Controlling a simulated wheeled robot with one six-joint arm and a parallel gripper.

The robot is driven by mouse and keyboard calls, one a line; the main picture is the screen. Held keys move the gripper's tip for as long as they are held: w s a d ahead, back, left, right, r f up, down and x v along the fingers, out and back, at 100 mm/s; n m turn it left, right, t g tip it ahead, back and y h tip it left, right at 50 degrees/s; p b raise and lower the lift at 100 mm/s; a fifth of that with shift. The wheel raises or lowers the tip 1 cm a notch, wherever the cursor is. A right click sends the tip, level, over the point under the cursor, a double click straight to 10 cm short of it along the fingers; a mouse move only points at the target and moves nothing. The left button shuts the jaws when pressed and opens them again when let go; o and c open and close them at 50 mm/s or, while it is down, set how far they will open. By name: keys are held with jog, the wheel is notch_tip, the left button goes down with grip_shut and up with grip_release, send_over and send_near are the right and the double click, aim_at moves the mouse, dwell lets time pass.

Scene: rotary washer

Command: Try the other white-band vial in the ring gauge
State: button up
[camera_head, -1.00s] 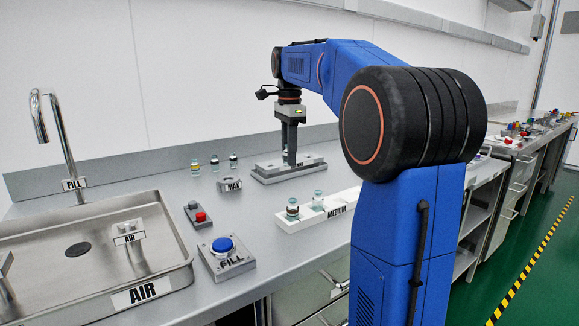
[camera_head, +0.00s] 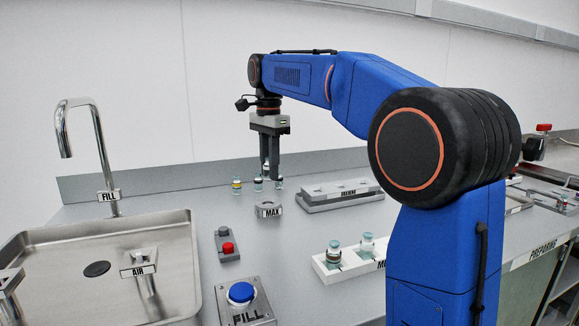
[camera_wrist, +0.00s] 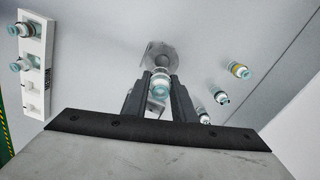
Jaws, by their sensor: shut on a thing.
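My gripper (camera_head: 271,177) is shut on a vial (camera_wrist: 160,82) with a teal top, held upright between the fingers; its band looks pale, but I cannot tell its colour for sure. In the head view the fingers mostly hide this vial. The ring gauge (camera_head: 268,210), a small grey block marked MAX, stands on the bench close to my gripper. In the wrist view the gauge (camera_wrist: 160,54) shows just beyond the held vial, which appears apart from it. Two vials (camera_head: 334,252) (camera_head: 367,243) stand in the white rack.
A yellow-band vial (camera_head: 236,185) and two darker-band vials (camera_wrist: 220,96) (camera_wrist: 204,116) stand in a row near the wall. A grey slotted block (camera_head: 340,196) lies right of the gauge. The white rack (camera_head: 349,268), push-buttons (camera_head: 227,248), blue FILL button (camera_head: 241,292) and sink (camera_head: 180,270) are nearer.

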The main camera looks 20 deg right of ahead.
jog(key=shift+w+a+f, duration=0.1)
jog(key=shift+a, duration=0.15)
jog(key=shift+f, duration=3.2)
jog(key=shift+f, duration=0.4)
dwell(0.7)
jog(key=o, duration=1.1)
jog(key=shift+r, duration=0.1)
notch_tip(320, 180, up, 16)
jog(key=shift+r, duration=0.65)
